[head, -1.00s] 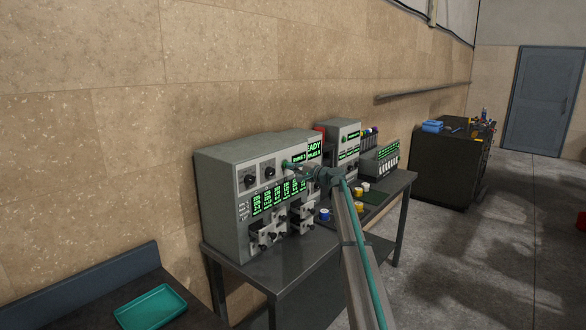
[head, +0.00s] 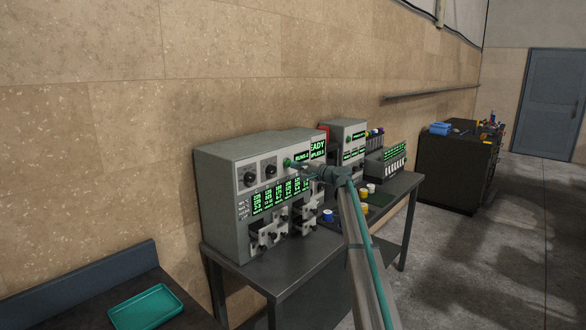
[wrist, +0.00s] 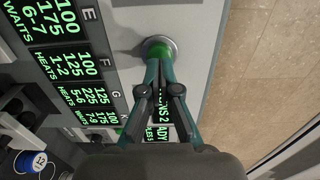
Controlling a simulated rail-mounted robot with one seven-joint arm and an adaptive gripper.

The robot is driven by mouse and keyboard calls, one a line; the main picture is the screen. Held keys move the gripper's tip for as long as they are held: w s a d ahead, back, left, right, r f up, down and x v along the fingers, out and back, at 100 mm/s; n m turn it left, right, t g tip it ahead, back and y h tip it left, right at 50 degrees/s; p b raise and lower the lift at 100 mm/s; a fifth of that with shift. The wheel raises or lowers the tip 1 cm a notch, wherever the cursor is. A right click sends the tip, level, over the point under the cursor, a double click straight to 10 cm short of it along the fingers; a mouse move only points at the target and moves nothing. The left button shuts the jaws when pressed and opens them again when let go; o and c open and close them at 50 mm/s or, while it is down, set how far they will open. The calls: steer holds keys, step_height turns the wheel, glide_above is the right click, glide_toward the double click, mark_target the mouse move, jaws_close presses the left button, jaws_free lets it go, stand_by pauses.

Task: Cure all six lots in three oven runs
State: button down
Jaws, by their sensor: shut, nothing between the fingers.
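The grey oven (head: 226,200) stands on a dark table, with two black knobs, green-lit readouts and several small drawers on its front. Its upper display (head: 302,155) reads RUNS 2 and a partly hidden READY. My gripper (head: 291,163) is at the upper front panel. In the wrist view my gripper (wrist: 158,68) is shut and empty, its fingertips at the round green button (wrist: 159,48), seemingly touching it. Readouts (wrist: 67,62) there show numbers with HEATS and WAITS. Small pots stand right of the oven: a blue-and-white one (head: 328,215) and yellow ones (head: 361,208).
A teal tray (head: 146,307) lies on the bench at the lower left. A second grey machine (head: 346,140) and a rack with readouts (head: 387,160) stand further along the table. A dark cabinet (head: 450,168) is beyond. Open floor lies to the right.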

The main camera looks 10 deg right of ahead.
steer(key=b+v, duration=0.3)
steer(key=v, duration=0.8)
steer(key=shift+d, duration=0.25)
steer(key=s+a+f+n+g+h, duration=0.1)
steer(key=s+f+n+g+h, duration=0.15)
steer(key=s+f, duration=1.2)
steer(key=s+a+f+n+g+h, duration=0.15)
steer(key=s+f+g, duration=0.4)
steer(key=f, duration=1.55)
steer(key=s+a+f+n+g+h, duration=0.1)
steer(key=s+a+f+g+h, duration=0.15)
steer(key=s+f, duration=1.25)
steer(key=s+f+n+g+h, duration=0.25)
steer(key=s+f+g, duration=0.25)
steer(key=s+f, duration=1.45)
steer(key=s+f+n+g+h, duration=0.1)
steer(key=s+f+g, duration=0.1)
steer(key=s, duration=1.3)
steer(key=s+f+n+g+h, duration=0.1)
steer(key=s+f+g+h, duration=0.1)
steer(key=s, duration=1.3)
steer(key=shift+s+a+f+g, duration=0.25)
steer(key=shift+a+f+g, duration=0.1)
steer(key=shift+f, duration=0.1)
